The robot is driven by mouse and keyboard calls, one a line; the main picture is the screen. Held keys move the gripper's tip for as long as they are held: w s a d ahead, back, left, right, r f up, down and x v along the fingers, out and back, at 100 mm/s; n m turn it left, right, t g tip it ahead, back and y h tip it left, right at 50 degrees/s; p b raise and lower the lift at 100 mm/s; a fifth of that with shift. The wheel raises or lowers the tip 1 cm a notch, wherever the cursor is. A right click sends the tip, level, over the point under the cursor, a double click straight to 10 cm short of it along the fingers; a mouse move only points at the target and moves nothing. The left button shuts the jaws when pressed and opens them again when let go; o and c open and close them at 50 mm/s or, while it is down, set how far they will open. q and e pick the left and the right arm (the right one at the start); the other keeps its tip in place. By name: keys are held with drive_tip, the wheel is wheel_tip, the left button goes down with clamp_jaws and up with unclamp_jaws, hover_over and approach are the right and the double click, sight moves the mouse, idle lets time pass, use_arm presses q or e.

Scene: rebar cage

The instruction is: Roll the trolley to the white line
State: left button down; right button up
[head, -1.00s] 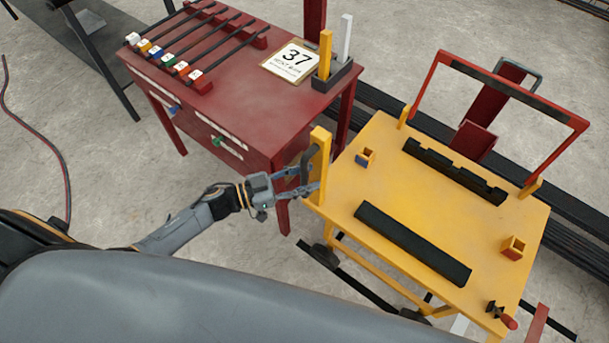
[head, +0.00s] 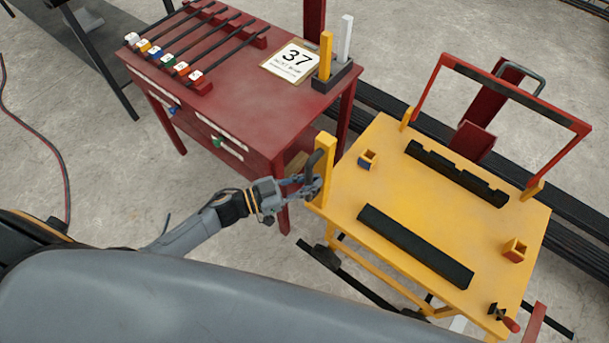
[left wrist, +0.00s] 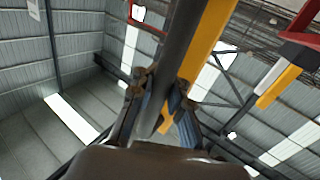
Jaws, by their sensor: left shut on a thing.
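The yellow trolley (head: 400,215) stands right of centre in the head view, beside the red table. An upright yellow post (head: 325,152) at its left corner carries a dark handle (head: 313,163). My left gripper (head: 311,186) is shut on this handle. In the left wrist view the dark handle bar (left wrist: 180,55) runs between the fingers (left wrist: 155,103), with the yellow post (left wrist: 208,42) behind it. A small white strip (head: 459,325) shows on the floor by the trolley's near end; I cannot tell if it is the white line. My right gripper is out of view.
Long dark bars (head: 575,225) lie on the floor behind the trolley. Concrete floor (head: 110,185) is open at left.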

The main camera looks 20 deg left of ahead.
use_arm(q)
drive_tip(key=s+d+p, duration=0.1)
drive_tip(key=s+d, duration=0.2)
drive_tip(key=d, duration=0.5)
drive_tip(key=s+d, duration=0.4)
drive_tip(key=d, duration=0.5)
drive_tip(key=shift+f+g+p, duration=0.2)
drive_tip(key=shift+g+p, duration=0.1)
drive_tip(key=shift+p, duration=0.1)
drive_tip(key=shift+d, duration=0.15)
drive_tip(key=c, duration=1.3)
unclamp_jaws()
drive_tip(key=shift+s, duration=0.2)
drive_tip(key=shift+r, duration=0.2)
